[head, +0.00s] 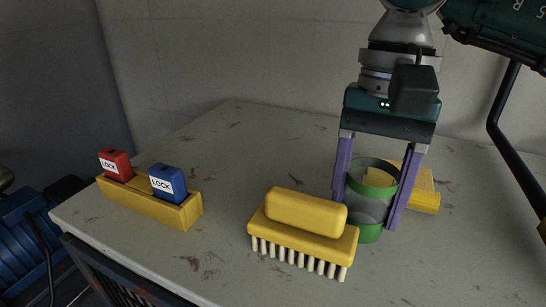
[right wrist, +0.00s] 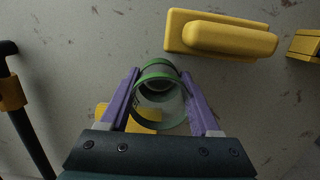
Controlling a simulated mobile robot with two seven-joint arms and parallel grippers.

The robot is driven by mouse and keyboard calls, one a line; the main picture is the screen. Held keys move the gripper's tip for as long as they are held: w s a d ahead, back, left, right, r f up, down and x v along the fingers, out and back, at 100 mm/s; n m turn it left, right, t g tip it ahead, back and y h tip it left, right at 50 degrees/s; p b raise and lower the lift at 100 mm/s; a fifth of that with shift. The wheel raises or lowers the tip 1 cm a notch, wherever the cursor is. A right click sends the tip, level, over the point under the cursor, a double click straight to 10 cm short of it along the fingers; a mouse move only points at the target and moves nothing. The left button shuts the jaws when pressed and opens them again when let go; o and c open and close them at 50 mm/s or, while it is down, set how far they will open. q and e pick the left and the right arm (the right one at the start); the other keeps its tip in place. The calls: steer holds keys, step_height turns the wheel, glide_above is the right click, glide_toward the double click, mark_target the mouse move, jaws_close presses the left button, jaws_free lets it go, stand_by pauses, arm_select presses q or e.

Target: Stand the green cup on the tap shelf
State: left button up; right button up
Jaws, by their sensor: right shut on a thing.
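The green cup (head: 369,233) is see-through in the middle with a green rim and a green base band. It stands upright at the right of the pale worktop, between the purple fingers of my right gripper (head: 366,212). The gripper reaches down from above and is shut on the cup's sides. In the right wrist view the cup (right wrist: 158,118) also sits between both fingers (right wrist: 161,72). I cannot tell whether its base touches the worktop. No tap shelf can be made out. My left gripper is not in view.
A yellow brush (head: 303,236) lies close left of the cup. A yellow block (head: 424,190) is just behind it, partly hidden. A yellow holder (head: 148,203) with red (head: 116,165) and blue (head: 168,184) lock blocks stands at left. The worktop's back middle (head: 262,140) is clear.

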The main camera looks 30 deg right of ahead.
steer(key=o, duration=0.9)
steer(key=shift+f, duration=0.15)
steer(key=shift+c, duration=0.2)
steer(key=o, duration=0.5)
steer(key=shift+c, duration=0.2)
